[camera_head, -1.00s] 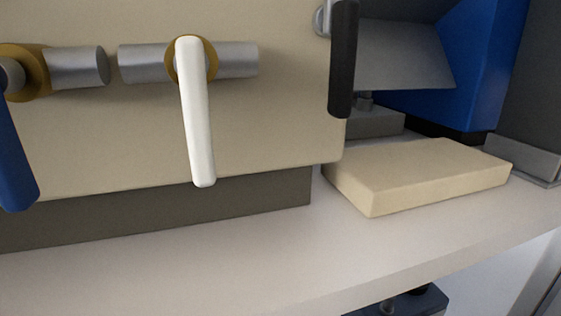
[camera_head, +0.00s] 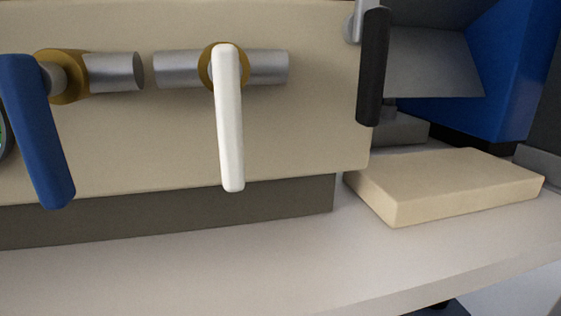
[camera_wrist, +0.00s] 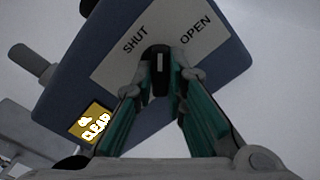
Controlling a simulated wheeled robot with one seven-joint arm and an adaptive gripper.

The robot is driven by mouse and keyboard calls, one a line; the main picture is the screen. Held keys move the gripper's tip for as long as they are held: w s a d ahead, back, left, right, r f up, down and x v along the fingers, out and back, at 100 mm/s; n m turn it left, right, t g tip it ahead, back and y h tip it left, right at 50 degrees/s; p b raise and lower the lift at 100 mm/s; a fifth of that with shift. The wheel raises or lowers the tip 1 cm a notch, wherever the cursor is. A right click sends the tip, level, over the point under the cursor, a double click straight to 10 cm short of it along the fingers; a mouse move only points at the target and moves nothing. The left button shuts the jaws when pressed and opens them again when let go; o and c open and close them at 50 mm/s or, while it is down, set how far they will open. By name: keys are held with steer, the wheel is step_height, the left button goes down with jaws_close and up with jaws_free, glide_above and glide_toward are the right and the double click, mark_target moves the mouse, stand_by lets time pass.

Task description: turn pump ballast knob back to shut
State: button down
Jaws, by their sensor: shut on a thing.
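In the wrist view the pump ballast knob (camera_wrist: 159,62) is black with a white pointer line. It sits on a blue-grey pump body (camera_wrist: 75,85), below a white label (camera_wrist: 135,45) reading SHUT at left and OPEN at right. My gripper (camera_wrist: 160,78) has its two teal-sided fingers shut on the knob, one on each side. The pointer line runs about straight up in the picture, between the two words. The fingers hide the lower part of the knob. In the head view neither the knob nor my gripper shows.
The head view shows a beige panel with a blue lever (camera_head: 38,130), a white lever (camera_head: 229,120) and a black handle (camera_head: 373,68). A beige block (camera_head: 445,187) lies on the pale bench (camera_head: 200,275). A yellow warning sticker (camera_wrist: 92,122) is on the pump.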

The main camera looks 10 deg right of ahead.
steer(key=shift+n, duration=2.6)
steer(key=shift+n, duration=1.4)
steer(key=shift+n, duration=0.3)
steer(key=c, duration=1.5)
jaws_free()
steer(key=shift+c, duration=0.2)
